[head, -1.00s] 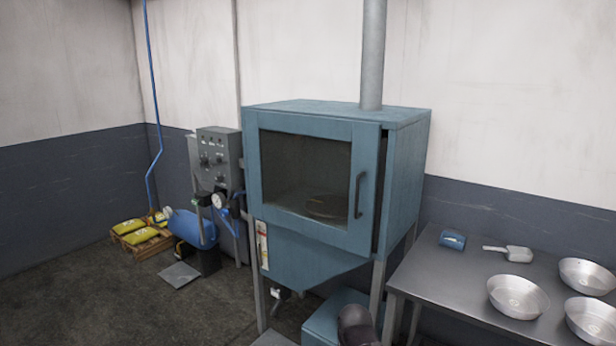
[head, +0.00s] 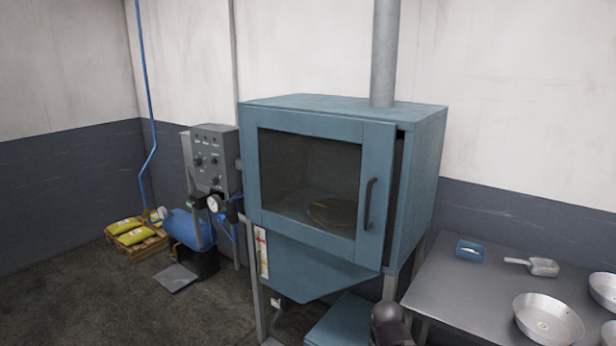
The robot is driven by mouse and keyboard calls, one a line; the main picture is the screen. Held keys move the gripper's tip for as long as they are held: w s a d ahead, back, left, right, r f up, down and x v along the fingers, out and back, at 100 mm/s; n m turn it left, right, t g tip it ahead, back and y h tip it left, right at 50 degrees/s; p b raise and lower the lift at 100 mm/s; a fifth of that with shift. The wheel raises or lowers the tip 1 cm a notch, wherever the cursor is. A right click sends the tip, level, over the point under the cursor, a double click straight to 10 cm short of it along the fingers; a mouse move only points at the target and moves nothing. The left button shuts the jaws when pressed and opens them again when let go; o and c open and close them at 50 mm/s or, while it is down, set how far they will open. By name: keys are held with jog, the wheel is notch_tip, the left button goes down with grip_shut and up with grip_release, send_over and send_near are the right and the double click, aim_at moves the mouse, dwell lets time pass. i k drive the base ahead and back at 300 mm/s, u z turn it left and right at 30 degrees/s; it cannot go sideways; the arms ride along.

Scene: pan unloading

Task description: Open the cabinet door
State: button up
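The blue cabinet (head: 424,190) stands on legs in the middle of the view. Its door (head: 376,150) has a blue frame and a large window, through which a round disc (head: 332,211) shows inside. A dark vertical handle (head: 370,204) is on the right side of the door. A narrow dark strip runs along the door's right edge; I cannot tell whether this is an open gap. My gripper is not in view. A dark rounded shape, which may be part of my arm, shows at the bottom edge below the cabinet, apart from the handle.
A control box (head: 212,160) and a blue tank (head: 188,228) stand left of the cabinet. The floor at front left is mostly clear.

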aim_at(379, 139)
jog(key=i, duration=1.15)
jog(key=u, duration=0.45)
